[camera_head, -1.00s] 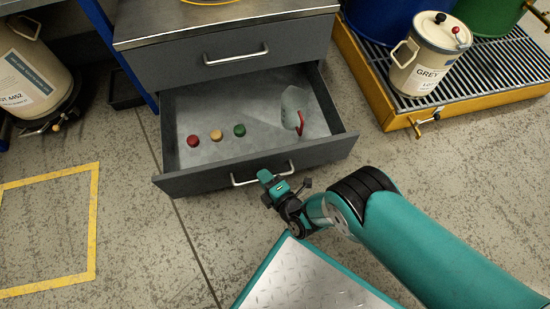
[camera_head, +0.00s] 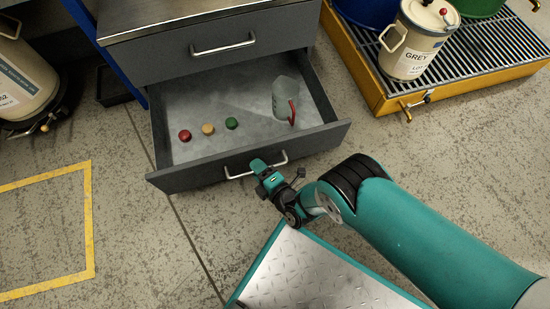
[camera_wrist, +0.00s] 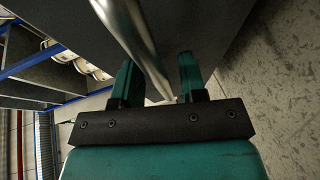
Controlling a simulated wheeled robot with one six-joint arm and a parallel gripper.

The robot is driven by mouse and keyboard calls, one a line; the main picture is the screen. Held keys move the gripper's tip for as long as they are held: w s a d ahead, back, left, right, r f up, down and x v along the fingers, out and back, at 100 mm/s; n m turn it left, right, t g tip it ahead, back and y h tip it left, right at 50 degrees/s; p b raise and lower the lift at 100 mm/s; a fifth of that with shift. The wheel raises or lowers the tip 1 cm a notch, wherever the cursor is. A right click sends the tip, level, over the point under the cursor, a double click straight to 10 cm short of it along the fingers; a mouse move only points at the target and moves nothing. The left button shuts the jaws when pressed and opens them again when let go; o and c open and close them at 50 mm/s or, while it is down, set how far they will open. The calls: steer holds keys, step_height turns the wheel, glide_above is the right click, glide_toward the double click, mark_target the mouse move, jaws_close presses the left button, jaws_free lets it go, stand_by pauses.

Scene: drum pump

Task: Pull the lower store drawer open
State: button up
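The lower store drawer (camera_head: 200,176) stands well out from the grey cabinet in the head view, its inside in plain sight. Its silver handle (camera_head: 238,176) is on the front panel. My gripper (camera_head: 262,170) is at this handle, covering part of it. In the wrist view the handle bar (camera_wrist: 124,22) runs down between the two fingers of my gripper (camera_wrist: 160,80). The bar lies close to the left finger, with a visible gap to the right one. The fingers are apart. Whether the left finger touches the bar is not clear.
The drawer holds red (camera_head: 185,135), yellow (camera_head: 208,128) and green (camera_head: 231,123) caps and a clear jug (camera_head: 284,98). The upper drawer (camera_head: 200,62) is shut. A yellow grated pallet (camera_head: 465,80) with a grey-labelled can (camera_head: 412,45) stands right. Floor is free at lower left.

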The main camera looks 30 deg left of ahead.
steer(key=p+v, duration=1.6)
steer(key=v, duration=0.1)
steer(key=shift+d+p, duration=0.2)
steer(key=shift+p, duration=0.2)
steer(key=shift+r, duration=0.1)
